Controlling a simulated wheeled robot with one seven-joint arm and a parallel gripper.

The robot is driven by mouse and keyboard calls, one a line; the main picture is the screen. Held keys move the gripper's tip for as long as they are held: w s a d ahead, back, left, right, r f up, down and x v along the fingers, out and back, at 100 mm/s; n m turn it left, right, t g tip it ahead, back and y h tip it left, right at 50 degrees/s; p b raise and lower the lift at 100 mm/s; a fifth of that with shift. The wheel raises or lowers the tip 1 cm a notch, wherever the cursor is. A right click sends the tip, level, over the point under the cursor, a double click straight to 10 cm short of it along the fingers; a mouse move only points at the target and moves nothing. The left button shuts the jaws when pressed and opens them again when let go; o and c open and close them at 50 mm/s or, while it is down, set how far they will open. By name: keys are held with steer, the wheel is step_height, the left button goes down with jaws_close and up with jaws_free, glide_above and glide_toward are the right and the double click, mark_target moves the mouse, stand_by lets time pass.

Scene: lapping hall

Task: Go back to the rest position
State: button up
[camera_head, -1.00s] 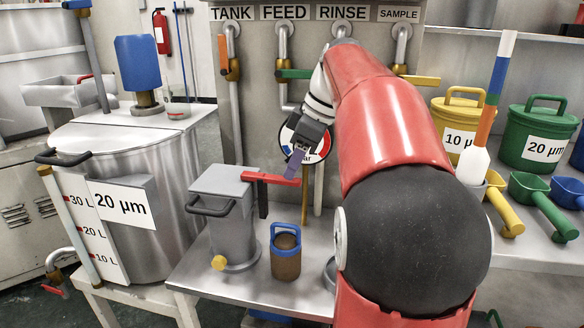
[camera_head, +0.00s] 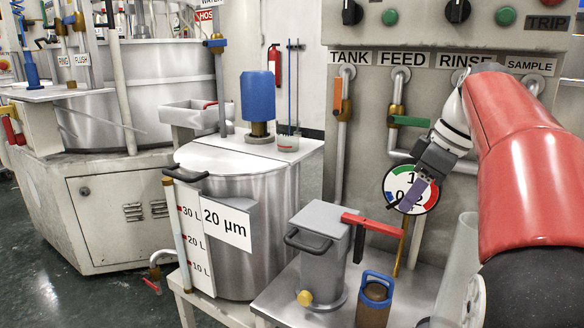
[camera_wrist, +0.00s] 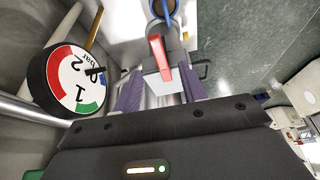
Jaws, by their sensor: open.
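My gripper (camera_head: 408,196) is in front of the panel, between the round pressure gauge (camera_head: 411,189) and the grey canister with the red lever (camera_head: 325,248). Its purple fingers overlap the gauge face in the head view. In the wrist view my gripper (camera_wrist: 160,95) has its two purple fingers spread apart with nothing held between them. The red lever (camera_wrist: 160,55) and the canister's grey top show beyond the gap. The gauge (camera_wrist: 72,78) is at the left of the wrist view.
A 20 µm tank (camera_head: 255,235) stands left of the canister. A blue-handled jar (camera_head: 374,302) and a clear cylinder (camera_head: 459,262) stand on the bench nearby. Valve pipes with a green handle (camera_head: 408,121) and an orange handle (camera_head: 337,95) run down the panel. Open floor (camera_head: 70,280) lies at the left.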

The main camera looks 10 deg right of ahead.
steer(key=s+a+f+m+t+h, duration=0.1)
steer(key=s+a+f+m, duration=0.3)
steer(key=s+a+f, duration=0.3)
steer(key=s+a+f+m+t+h, duration=0.1)
steer(key=s+a+f+m, duration=0.4)
steer(key=s+f, duration=0.5)
step_height(320, 180, down, 2)
steer(key=shift+s+a+f+t+h, duration=0.1)
steer(key=shift+s+a+t+h, duration=0.15)
steer(key=shift+a+h, duration=0.65)
steer(key=shift+w+a+y, duration=0.1)
steer(key=shift+a+y, duration=0.15)
steer(key=shift+y, duration=0.05)
steer(key=shift+c, duration=0.4)
stand_by(0.5)
